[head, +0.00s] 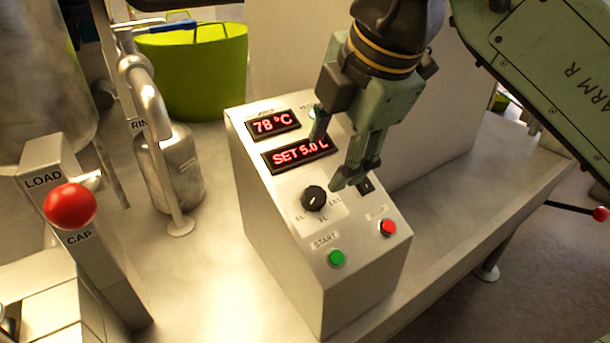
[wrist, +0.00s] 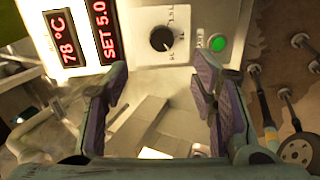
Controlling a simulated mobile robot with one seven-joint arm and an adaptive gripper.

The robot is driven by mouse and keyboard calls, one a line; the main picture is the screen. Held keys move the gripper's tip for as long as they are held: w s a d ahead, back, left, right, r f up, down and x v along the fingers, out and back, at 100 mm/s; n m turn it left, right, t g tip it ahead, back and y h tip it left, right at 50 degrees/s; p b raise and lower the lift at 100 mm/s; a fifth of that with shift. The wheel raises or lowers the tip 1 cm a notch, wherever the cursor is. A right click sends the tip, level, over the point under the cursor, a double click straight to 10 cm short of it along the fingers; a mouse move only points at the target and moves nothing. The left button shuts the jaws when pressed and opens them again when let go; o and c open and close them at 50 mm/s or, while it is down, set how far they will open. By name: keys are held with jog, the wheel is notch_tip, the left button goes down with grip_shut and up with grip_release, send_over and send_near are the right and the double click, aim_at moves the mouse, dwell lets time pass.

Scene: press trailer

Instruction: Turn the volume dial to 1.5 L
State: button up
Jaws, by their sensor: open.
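The volume dial (head: 314,198) is a black round knob on the sloped face of a metal control box (head: 262,215). Small volume marks surround it, too small to read surely. The display (head: 300,154) above it reads SET 5.0 L. In the wrist view the dial (wrist: 162,38) lies beyond the fingertips, near the top middle. My gripper (head: 338,160) is open and empty, above and behind the dial in the head view, apart from it. Its two fingers (wrist: 160,88) stand wide apart in the wrist view.
A green START button (head: 336,258) and a red button (head: 389,227) sit below the dial. A temperature display (head: 274,123) reads 78 °C. The bench right of the box is clear.

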aim_at(315, 195)
jog(key=p+x, duration=0.1)
jog(key=x, duration=0.9)
jog(key=shift+w+f, duration=0.1)
jog(key=shift+f, duration=0.2)
jog(key=shift+c, duration=0.3)
jog(key=c, duration=1.1)
